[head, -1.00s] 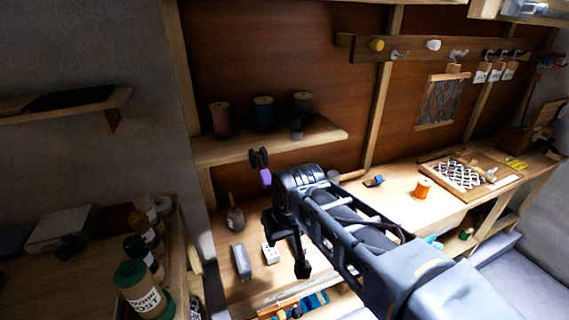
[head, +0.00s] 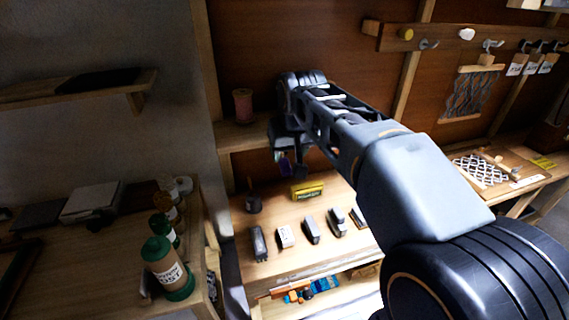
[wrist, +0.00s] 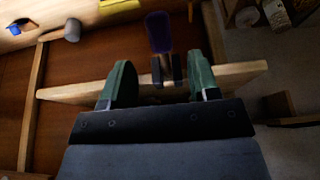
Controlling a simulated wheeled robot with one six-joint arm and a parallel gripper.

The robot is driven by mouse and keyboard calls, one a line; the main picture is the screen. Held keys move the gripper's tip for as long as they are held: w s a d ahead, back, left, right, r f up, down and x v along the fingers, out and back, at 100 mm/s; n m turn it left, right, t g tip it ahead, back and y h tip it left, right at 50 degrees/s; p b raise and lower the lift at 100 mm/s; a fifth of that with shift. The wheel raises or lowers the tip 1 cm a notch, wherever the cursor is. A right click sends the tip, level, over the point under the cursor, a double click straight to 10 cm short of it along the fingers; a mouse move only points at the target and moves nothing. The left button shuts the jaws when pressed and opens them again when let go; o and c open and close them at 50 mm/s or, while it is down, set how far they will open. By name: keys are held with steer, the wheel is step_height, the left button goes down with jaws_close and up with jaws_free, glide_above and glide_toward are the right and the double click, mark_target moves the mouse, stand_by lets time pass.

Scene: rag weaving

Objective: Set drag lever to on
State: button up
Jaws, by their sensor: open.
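The drag lever, as I take it, is a purple handle (wrist: 158,32) on two black discs (wrist: 161,70) at the front edge of a wooden shelf (wrist: 80,92). In the head view the purple handle (head: 285,166) hangs down and is partly covered by my arm. My gripper (wrist: 160,66) is open, with one green finger on each side of the black discs in the wrist view. Gaps show on both sides. The purple handle reaches past the fingertips in that view. In the head view my gripper (head: 287,143) is at the shelf edge, its fingers mostly hidden. I see no on or off marking.
A pink spool (head: 243,106) stands on the shelf. Below, the bench holds a yellow box (head: 307,190), a dark bottle (head: 252,200) and several small grey blocks. A green-capped jar (head: 163,262) stands on the left table. My arm covers the middle of the head view.

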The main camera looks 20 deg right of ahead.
mark_target(285, 163)
steer(key=shift+x, duration=3.05)
